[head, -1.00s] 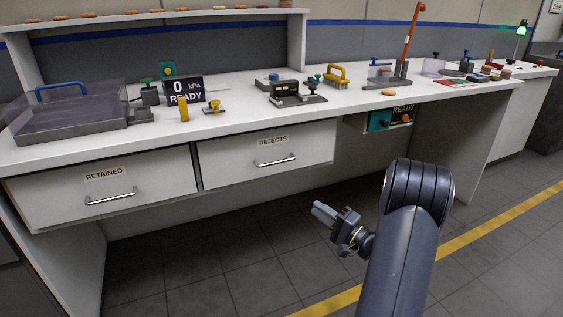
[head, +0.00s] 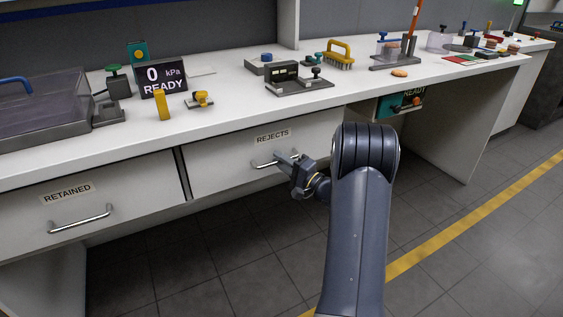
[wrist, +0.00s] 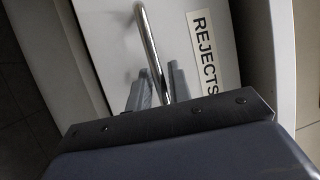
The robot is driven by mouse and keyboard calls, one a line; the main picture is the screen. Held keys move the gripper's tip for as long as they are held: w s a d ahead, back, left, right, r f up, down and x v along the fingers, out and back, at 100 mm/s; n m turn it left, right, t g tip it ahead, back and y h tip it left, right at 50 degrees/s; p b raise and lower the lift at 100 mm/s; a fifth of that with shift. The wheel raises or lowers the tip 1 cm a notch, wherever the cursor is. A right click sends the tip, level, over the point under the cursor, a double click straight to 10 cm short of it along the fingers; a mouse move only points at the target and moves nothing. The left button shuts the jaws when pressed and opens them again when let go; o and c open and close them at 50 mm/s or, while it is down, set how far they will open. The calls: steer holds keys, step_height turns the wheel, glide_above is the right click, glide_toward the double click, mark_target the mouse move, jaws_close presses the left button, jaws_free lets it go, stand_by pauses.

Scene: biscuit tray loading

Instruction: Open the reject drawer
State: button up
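The reject drawer (head: 225,165) is a white front under the bench, labelled REJECTS (head: 273,136), and it looks closed. Its curved metal bar handle (head: 262,165) is partly hidden behind my gripper (head: 285,160) in the head view. In the wrist view the handle (wrist: 148,35) runs down between the two fingers of my gripper (wrist: 158,80). The fingers are apart, one on each side of the bar. I see no clear grip on it. The label (wrist: 204,50) shows to the right of the handle there.
A second closed drawer, labelled RETAINED (head: 90,205), is to the left. A teal unit (head: 390,106) hangs under the bench to the right. The floor in front is clear.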

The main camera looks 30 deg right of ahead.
jaws_close()
steer(key=shift+s, duration=0.15)
